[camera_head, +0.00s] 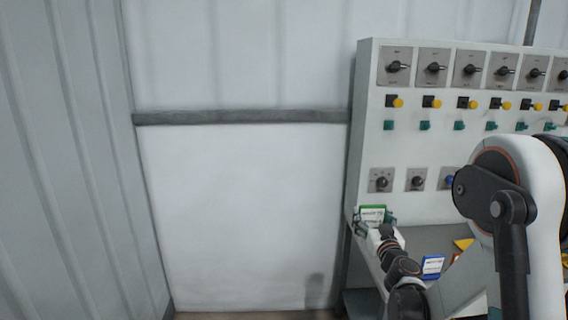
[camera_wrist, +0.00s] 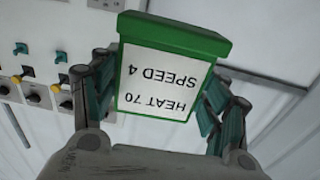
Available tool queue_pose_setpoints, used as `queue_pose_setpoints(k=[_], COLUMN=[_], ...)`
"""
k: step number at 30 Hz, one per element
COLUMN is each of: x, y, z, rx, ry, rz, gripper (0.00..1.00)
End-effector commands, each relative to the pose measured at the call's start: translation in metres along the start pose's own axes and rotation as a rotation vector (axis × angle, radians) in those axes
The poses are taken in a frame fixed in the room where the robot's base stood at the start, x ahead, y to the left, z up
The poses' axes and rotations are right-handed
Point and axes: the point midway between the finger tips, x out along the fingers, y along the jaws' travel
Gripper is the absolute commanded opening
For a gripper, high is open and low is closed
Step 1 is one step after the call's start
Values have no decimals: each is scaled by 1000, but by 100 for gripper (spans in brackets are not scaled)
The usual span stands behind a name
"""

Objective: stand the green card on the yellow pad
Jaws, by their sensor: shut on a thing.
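The green card (camera_wrist: 174,38) has a white face with the text "HEAT 70 SPEED 4", upside down in the wrist view. My gripper (camera_wrist: 162,95) is shut on it, with a teal finger on each side. In the head view the green card (camera_head: 374,211) is held up in my gripper (camera_head: 374,222) near the lower left edge of the control panel. A yellow piece (camera_head: 463,244), partly hidden behind my arm, lies on the ledge to the right; I cannot tell if it is the pad.
A blue card (camera_head: 432,265) with a white face stands on the ledge (camera_head: 430,238) below the panel. The control panel (camera_head: 420,150) carries rows of knobs and yellow buttons. Open space and a white wall (camera_head: 240,210) lie to the left.

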Motion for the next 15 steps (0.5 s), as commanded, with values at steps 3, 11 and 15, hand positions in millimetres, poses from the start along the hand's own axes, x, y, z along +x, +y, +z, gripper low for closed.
queue_pose_setpoints(k=[3, 11, 15], x=[-21, -45, -46], y=[-41, -74, -75], z=[-6, -8, -7], rx=[3, 3, 2], ry=[-11, -34, -36], rz=[0, 9, 11], gripper=[43, 43, 43])
